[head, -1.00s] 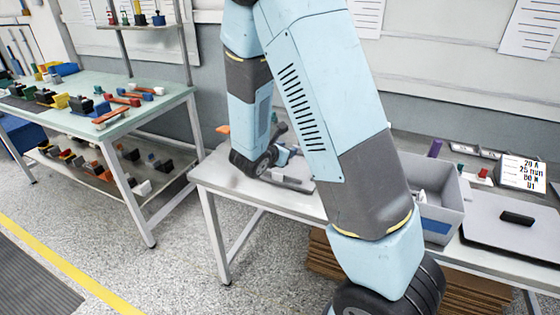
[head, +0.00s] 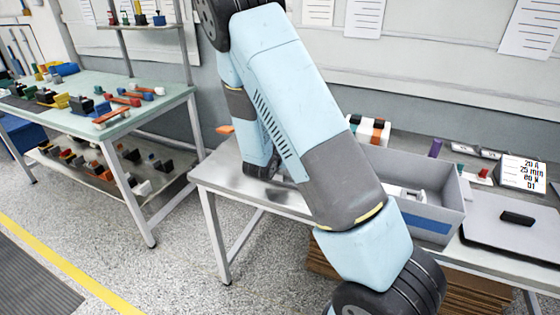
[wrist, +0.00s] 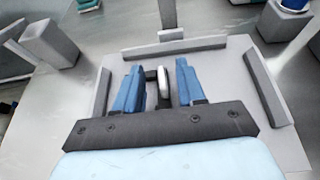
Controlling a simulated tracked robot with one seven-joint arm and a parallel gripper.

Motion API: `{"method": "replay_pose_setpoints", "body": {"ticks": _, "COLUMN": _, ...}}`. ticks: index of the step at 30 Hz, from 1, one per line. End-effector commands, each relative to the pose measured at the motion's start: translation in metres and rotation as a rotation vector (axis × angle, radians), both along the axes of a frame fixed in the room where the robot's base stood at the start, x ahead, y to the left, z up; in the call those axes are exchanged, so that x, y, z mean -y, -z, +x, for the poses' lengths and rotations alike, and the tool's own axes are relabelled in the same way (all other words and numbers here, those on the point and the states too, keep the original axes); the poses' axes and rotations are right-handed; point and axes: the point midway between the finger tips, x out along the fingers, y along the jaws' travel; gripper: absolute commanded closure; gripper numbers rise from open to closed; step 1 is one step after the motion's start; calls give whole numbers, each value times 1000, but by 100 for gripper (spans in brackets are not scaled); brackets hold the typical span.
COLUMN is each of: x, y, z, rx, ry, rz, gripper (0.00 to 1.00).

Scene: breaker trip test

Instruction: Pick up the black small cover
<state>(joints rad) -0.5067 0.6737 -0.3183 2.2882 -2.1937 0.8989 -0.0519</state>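A small black piece (head: 517,218), which looks like the small cover, lies on a flat grey pad (head: 485,232) at the right of the bench in the head view. My gripper (wrist: 158,85) shows in the wrist view with its two blue fingers apart. Between the fingers is a dark upright part with a whitish rounded piece (wrist: 164,83); gaps show on both sides of it, and I cannot tell what it is. Below the fingers is a pale plate edged by grey rails (wrist: 175,47). In the head view my arm hides the gripper.
A grey bin (head: 437,215) with a blue label and white parts inside stands beside the pad. A separate green-topped table (head: 75,95) with many parts stands at left.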

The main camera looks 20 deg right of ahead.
Motion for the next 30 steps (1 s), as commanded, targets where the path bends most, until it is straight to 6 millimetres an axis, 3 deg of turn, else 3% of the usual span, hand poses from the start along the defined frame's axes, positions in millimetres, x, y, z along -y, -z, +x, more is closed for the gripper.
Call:
{"method": "replay_pose_setpoints", "body": {"ticks": 5, "x": 4, "y": 4, "z": 5, "rx": -1, "ry": 1, "rz": -1, "gripper": 61}}
{"method": "replay_pose_setpoints", "body": {"ticks": 15, "x": 27, "y": 24, "z": 34, "rx": -1, "ry": 1, "rz": -1, "gripper": 61}}
{"method": "replay_pose_setpoints", "body": {"ticks": 23, "x": 28, "y": 27, "z": 37, "rx": -5, "ry": 0, "rz": 1, "gripper": 61}}
{"method": "replay_pose_setpoints", "body": {"ticks": 30, "x": 28, "y": 28, "z": 35, "rx": -8, "ry": 1, "rz": 1, "gripper": 82}}
